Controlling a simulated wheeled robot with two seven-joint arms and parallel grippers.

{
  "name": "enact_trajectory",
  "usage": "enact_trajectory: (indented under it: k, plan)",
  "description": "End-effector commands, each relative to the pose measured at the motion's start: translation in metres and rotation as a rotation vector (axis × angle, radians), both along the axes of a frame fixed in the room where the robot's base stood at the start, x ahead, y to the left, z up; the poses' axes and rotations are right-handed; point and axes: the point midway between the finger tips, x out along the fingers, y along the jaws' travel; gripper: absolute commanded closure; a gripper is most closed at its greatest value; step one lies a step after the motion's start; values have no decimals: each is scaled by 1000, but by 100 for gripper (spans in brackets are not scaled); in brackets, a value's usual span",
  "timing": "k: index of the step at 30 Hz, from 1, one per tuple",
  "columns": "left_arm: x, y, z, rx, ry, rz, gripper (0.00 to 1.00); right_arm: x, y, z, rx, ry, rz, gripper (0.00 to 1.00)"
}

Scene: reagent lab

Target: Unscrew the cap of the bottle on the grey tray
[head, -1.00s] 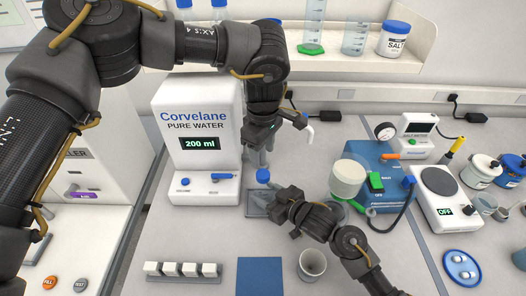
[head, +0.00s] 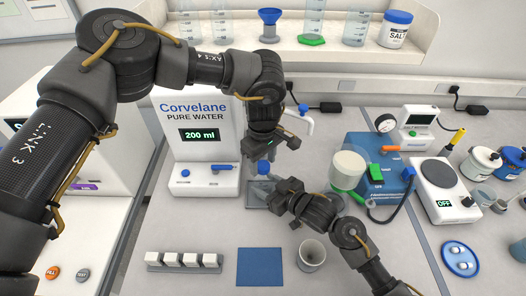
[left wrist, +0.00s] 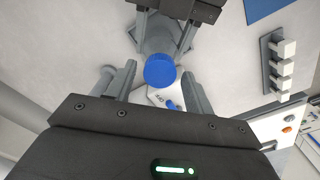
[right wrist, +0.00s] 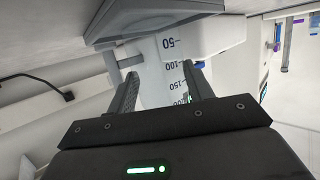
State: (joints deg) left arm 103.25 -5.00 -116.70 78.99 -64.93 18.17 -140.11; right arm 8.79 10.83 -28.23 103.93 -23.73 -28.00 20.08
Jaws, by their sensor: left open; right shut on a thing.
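The bottle's blue cap (head: 263,168) stands above the grey tray (head: 256,199) in front of the water dispenser. My left gripper (head: 262,155) is open right above the cap, pointing down. In the left wrist view the cap (left wrist: 160,70) appears between the two open fingertips, with a gap on both sides. I cannot tell how deep it sits between them. My right gripper (head: 276,186) comes from the lower right and is shut on the bottle. The right wrist view shows the bottle's clear body (right wrist: 170,75) with volume marks between its fingers. The bottle's lower part is mostly hidden in the head view.
The water dispenser (head: 204,160) reads 200 ml close behind the tray. A white cylinder (head: 347,170) and blue machine (head: 372,150) stand right. A blue mat (head: 260,267), a beaker (head: 312,254) and a rack of white blocks (head: 184,260) lie in front.

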Motion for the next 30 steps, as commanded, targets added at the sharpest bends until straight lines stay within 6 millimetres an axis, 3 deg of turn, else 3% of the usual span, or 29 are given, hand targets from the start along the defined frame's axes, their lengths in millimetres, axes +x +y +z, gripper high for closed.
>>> enact_trajectory:
  k: [11,22,26,30]
  plan:
    - [0,0,-7,-1,-1,0,47,0,0,0,-1,1,0,100]
    - [0,0,-7,-1,-1,0,93,0,0,0,-1,1,0,100]
    - [0,0,-7,-1,0,48,93,0,0,0,-1,1,0,100]
    - [0,-1,-7,-2,1,319,93,0,0,-1,-1,1,0,100]
